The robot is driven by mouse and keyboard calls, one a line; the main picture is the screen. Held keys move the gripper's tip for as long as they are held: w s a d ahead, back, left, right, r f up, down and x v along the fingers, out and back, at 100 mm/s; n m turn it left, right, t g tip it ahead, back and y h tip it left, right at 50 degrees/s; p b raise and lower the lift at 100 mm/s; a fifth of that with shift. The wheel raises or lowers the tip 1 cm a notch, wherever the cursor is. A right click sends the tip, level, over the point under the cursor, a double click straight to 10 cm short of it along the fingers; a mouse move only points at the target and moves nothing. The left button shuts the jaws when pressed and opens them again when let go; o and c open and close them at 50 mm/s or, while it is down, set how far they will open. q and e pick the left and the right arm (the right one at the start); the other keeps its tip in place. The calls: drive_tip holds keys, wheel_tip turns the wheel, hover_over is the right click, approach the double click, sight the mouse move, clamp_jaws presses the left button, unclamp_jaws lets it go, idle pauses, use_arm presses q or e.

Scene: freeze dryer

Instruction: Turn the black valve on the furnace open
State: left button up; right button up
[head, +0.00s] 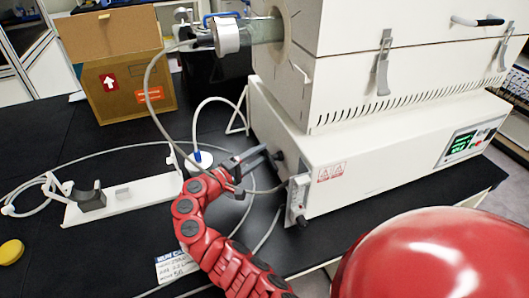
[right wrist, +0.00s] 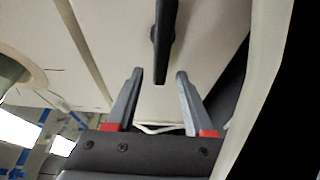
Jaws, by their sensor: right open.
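The white furnace (head: 385,165) stands on the black bench at the right of the head view, with a green-lit display on its front. The black valve (head: 277,155) shows small on its left side, partly hidden by my gripper. In the right wrist view the valve's dark handle (right wrist: 165,40) points down the picture, ahead of the gap between the fingers. My right gripper (head: 268,168) is at the furnace's left side. It also shows in the right wrist view (right wrist: 160,78), open and empty, its fingers spread to either side of the handle's line. My left gripper is out of view.
A cardboard box (head: 125,88) stands at the back left. A white stand (head: 122,198) with a black holder and a yellow cap (head: 11,252) lie on the bench at left. Thin hoses run across the bench near my right arm. A metal-ended tube (head: 226,36) projects from the furnace's upper part.

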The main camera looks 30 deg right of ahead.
drive_tip(key=s+a+b, duration=0.2)
drive_tip(key=a, duration=1.2)
drive_tip(key=shift+a, duration=0.15)
drive_tip(key=shift+s, duration=0.1)
